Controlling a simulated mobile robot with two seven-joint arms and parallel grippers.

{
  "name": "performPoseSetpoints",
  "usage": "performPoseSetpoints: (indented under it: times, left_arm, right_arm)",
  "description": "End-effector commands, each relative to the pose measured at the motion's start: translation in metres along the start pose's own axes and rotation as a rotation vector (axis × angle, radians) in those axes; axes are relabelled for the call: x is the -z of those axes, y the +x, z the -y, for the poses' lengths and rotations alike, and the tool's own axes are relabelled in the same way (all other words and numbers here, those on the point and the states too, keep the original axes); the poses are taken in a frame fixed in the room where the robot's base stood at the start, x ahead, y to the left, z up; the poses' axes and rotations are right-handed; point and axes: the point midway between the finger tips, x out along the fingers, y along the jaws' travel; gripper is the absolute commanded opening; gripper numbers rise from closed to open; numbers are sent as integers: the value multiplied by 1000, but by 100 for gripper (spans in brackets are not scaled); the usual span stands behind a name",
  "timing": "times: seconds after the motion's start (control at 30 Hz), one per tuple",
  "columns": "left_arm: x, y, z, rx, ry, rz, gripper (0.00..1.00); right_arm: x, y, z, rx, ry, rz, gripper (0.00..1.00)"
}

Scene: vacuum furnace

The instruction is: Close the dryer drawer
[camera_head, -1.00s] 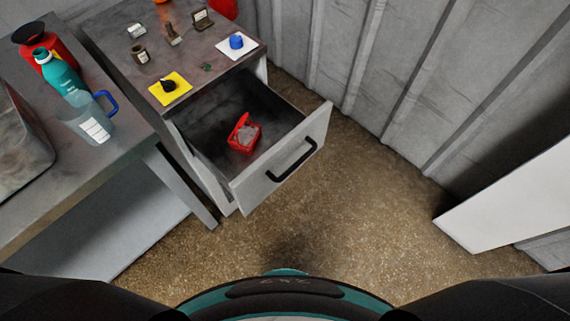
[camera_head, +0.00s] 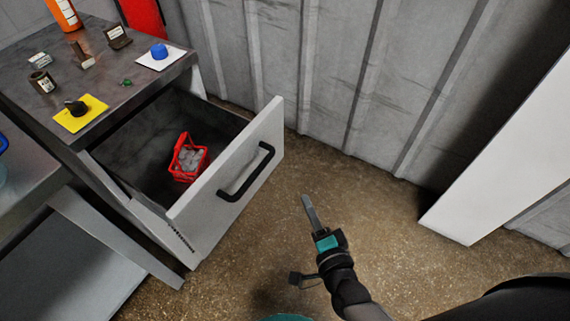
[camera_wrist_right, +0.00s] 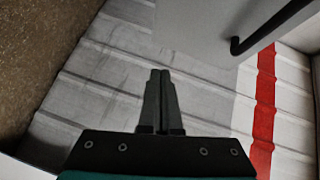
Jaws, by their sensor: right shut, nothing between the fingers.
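The dryer drawer (camera_head: 225,170) stands pulled out of the cabinet, its grey front facing right with a black bar handle (camera_head: 247,172). A red basket (camera_head: 187,160) with pale lumps in it sits inside the drawer. My right gripper (camera_head: 306,199) is shut and empty, to the right of the drawer front and apart from it. In the right wrist view its closed fingers (camera_wrist_right: 160,75) point toward the corrugated wall, with part of the drawer front and its handle (camera_wrist_right: 268,28) at the upper right. My left gripper is not in view.
The cabinet top (camera_head: 110,85) holds several small items, including a yellow square (camera_head: 80,115) with a black object and a white square with a blue cap (camera_head: 159,51). A corrugated wall (camera_head: 330,60) stands behind. A white panel (camera_head: 505,150) is at right. The floor before the drawer is clear.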

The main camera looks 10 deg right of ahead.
Motion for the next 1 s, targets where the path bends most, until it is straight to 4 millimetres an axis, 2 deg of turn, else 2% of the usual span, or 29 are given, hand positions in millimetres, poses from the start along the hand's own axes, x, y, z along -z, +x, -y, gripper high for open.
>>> performPoseSetpoints:
  times: [0.03, 0.2, 0.37, 0.9, 1.0]
  left_arm:
    - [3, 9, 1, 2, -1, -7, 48]
    - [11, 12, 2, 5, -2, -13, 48]
    - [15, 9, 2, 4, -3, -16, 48]
    - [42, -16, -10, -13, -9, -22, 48]
    - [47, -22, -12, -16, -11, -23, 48]
  right_arm:
    - [3, 2, 6, 44, 66, -25, 0]
    - [15, 3, 33, 130, 207, -76, 0]
    - [19, 11, 39, 146, 230, -84, 0]
    - [27, 105, 50, 143, 227, -82, 0]
    - [15, 116, 54, 142, 229, -82, 0]
